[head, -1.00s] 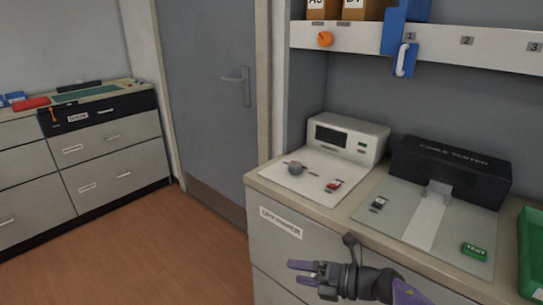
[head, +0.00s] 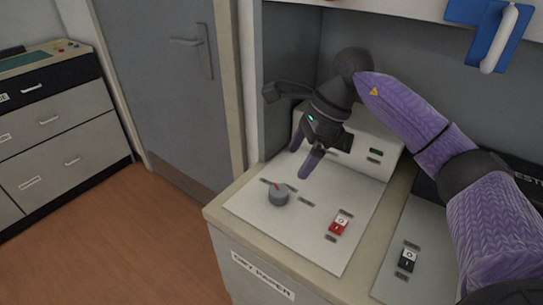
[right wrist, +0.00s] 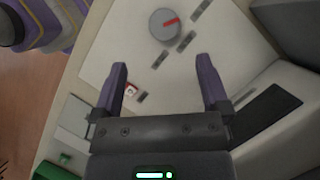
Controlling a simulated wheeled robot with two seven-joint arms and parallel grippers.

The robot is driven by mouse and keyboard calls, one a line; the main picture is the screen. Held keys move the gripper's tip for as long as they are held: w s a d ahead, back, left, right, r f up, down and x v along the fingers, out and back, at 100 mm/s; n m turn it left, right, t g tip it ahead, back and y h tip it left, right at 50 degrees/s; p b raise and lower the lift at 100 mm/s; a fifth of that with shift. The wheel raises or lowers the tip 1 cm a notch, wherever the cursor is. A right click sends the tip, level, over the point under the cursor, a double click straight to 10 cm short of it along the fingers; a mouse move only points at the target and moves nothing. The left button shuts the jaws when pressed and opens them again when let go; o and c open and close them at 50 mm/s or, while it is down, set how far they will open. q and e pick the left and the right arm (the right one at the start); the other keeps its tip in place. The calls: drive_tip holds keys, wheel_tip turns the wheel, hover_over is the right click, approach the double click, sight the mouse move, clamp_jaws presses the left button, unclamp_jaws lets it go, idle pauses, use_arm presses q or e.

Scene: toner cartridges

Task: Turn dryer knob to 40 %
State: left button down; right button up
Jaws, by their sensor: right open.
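The dryer knob (head: 279,195) is a round grey dial with a red pointer mark, on the white panel at the front left of the counter. It also shows in the right wrist view (right wrist: 165,25), beyond the fingertips. My right gripper (head: 302,162) is open and empty, above the panel and a little behind the knob, not touching it. Its two purple fingers (right wrist: 163,72) are spread in the right wrist view. The white dryer unit (head: 370,155) with a dark display stands behind, partly hidden by my right arm. My left gripper is not in view.
A red and white rocker switch (head: 339,224) sits on the panel right of the knob. A black switch (head: 408,260) lies on the neighbouring grey panel. A blue holder (head: 487,30) hangs from the shelf above. The panel around the knob is otherwise flat.

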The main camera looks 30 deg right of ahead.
sight(281, 190)
drive_tip(key=shift+h, duration=0.3)
drive_tip(key=b+x, duration=0.2)
drive_tip(key=x, duration=0.6)
drive_tip(key=shift+w+d+f+b, duration=0.1)
drive_tip(key=shift+w+f+b, duration=0.1)
drive_tip(key=shift+b, duration=0.1)
drive_tip(key=shift+f, duration=0.4)
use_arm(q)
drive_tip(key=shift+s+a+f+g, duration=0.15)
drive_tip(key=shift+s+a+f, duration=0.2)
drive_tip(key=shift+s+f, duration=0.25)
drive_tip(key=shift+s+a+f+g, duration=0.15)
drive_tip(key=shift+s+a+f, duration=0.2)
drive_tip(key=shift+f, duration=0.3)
